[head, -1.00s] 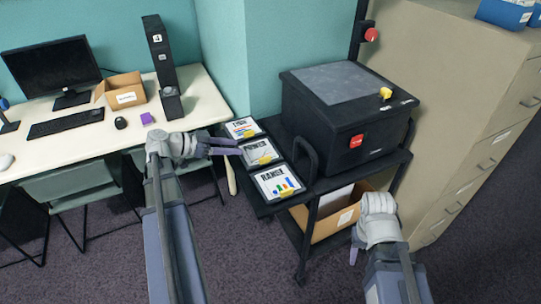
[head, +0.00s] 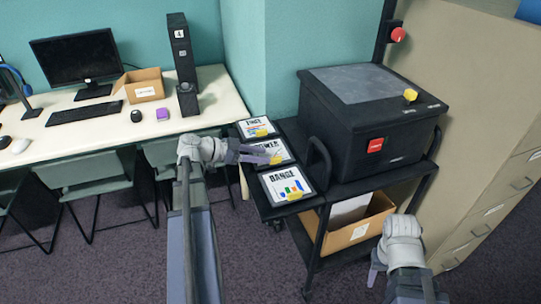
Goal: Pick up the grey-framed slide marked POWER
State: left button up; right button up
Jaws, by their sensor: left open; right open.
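The grey-framed slide marked POWER (head: 278,148) lies in the middle of a row of three slides on the cart's black top shelf. Its lettering is partly covered by my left gripper. My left gripper (head: 262,154) is open, with its purple fingers reaching from the left over the slide's left part. I cannot tell whether the fingers touch it. My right gripper (head: 376,270) is open and empty, low in front of the cart, away from the slides.
A slide marked RANGE (head: 287,186) lies on the near side and another slide (head: 256,127) on the far side. A black box (head: 360,130) with a handle stands right of them on the cart. A cardboard box (head: 362,232) sits below. A desk (head: 60,145) is at left.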

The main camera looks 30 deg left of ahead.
aim_at(273, 158)
pick_arm(q)
jog(key=shift+w+d+f, duration=0.15)
jog(key=shift+w+d, duration=0.05)
jog(key=b+x, duration=0.2)
jog(key=x, duration=0.3)
jog(key=shift+s+d+f, duration=0.15)
jog(key=shift+s+d, duration=0.05)
grip_shut()
dwell(1.2)
